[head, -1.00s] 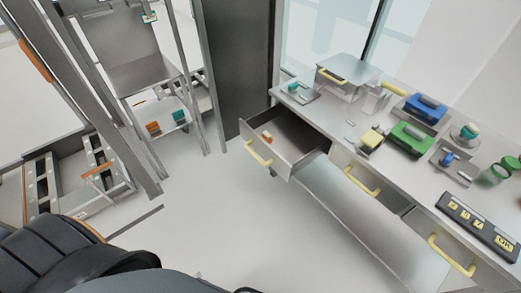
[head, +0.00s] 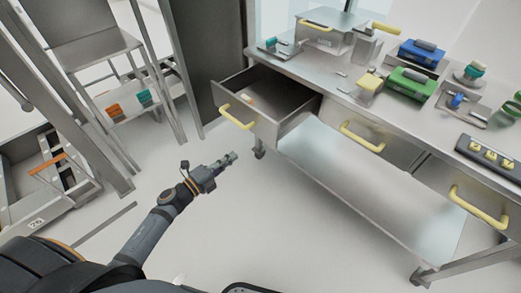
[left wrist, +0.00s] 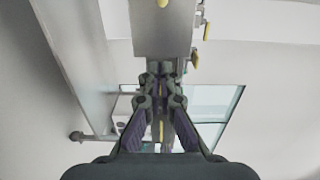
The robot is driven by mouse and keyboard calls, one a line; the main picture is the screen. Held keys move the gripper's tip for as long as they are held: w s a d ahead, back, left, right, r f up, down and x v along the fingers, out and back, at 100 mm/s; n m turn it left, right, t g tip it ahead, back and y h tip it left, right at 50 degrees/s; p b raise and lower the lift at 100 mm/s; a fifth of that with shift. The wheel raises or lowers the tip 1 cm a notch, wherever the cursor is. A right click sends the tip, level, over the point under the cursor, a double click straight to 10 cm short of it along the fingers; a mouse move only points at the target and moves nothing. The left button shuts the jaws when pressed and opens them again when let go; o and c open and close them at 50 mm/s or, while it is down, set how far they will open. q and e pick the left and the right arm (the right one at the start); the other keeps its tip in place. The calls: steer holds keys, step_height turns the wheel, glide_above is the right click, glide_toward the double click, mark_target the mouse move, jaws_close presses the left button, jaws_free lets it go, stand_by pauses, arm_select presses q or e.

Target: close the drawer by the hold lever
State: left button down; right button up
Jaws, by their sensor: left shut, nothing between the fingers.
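The open drawer (head: 266,104) sticks out at the left end of the metal workbench, with a small object lying inside. Its yellow hold lever (head: 236,117) is on the front panel. My left gripper (head: 232,157) is shut and empty, in front of and below the drawer, apart from the lever. In the left wrist view my gripper's fingers (left wrist: 160,70) are together in the middle, with a grey panel beyond them. My right gripper is not in view.
Two shut drawers with yellow handles (head: 362,137) are further right under the workbench top (head: 335,85). Boxes, a green case (head: 409,86) and a blue case (head: 421,54) stand on top. A metal rack is at the left. The floor (head: 220,215) before the bench is clear.

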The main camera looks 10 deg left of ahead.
arm_select(q)
steer(key=p, duration=0.2)
glide_toward(267, 131)
steer(key=shift+m, duration=0.3)
steer(key=x, duration=0.6)
steer(key=shift+w+d+f, duration=0.15)
steer(key=shift+w+d, duration=0.05)
steer(key=shift+w, duration=0.15)
